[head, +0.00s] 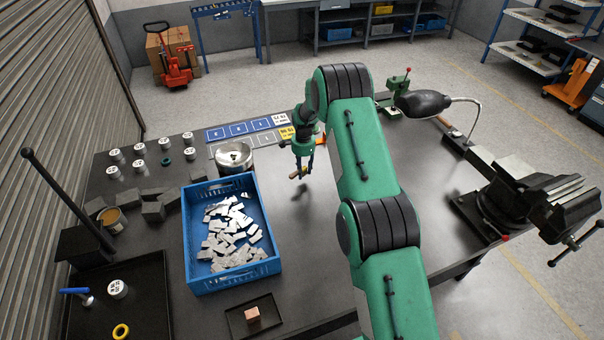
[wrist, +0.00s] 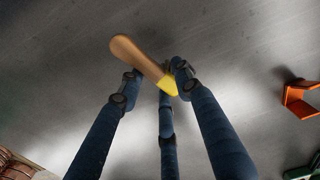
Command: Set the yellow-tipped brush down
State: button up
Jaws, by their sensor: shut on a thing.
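The yellow-tipped brush (wrist: 141,60) is in my gripper (wrist: 158,82) in the wrist view. It has a tan wooden handle with a rounded end and a yellow part at the other end. The blue fingers are shut on it, and it lies slantwise across them. In the head view the brush (head: 298,173) looks small, at the tips of my gripper (head: 303,167), above the dark tabletop (head: 310,240). A shadow on the table lies below it, so it appears held a little above the surface. Part of the brush is hidden behind the fingers.
A blue crate (head: 188,250) of grey pieces stands left of my gripper, with a round metal pot (head: 234,155) behind it. Marked mats (head: 238,128) lie at the back. A small tray (head: 238,322) holds a copper block. A vise (head: 535,205) stands right. Table below my gripper is bare.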

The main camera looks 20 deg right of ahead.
jog(key=shift+w+d, duration=0.15)
jog(key=shift+w, duration=0.9)
jog(key=shift+f, duration=0.15)
jog(key=shift+f, duration=1.7)
jog(key=shift+f, duration=0.1)
jog(key=o, duration=1.2)
jog(key=shift+s+r, duration=0.15)
jog(key=shift+r, duration=6)
